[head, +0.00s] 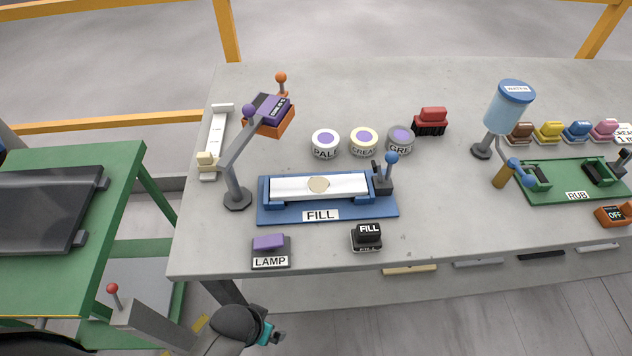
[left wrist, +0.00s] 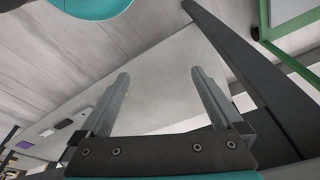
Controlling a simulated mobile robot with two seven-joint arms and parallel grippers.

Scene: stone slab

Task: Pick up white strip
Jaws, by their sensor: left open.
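A long white strip (head: 345,186) with a round beige patch in its middle lies in the blue fixture labelled FILL (head: 272,211) on the stone slab. Another pale, narrow strip-like piece (head: 217,132) lies near the slab's left edge, with a cream block at its near end. My left gripper (head: 274,337) is low in the head view, in front of the slab's near edge and apart from both pieces. In the left wrist view its two fingers (left wrist: 160,92) are spread, with nothing between them. My right gripper is not in view.
A lamp (head: 237,196) stands at the fixture's left. A LAMP switch (head: 270,251) and a FILL switch (head: 367,237) sit near the front edge. Several tins, including one marked PALE (head: 325,143), stand behind. A green RUB fixture (head: 575,188) is at right.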

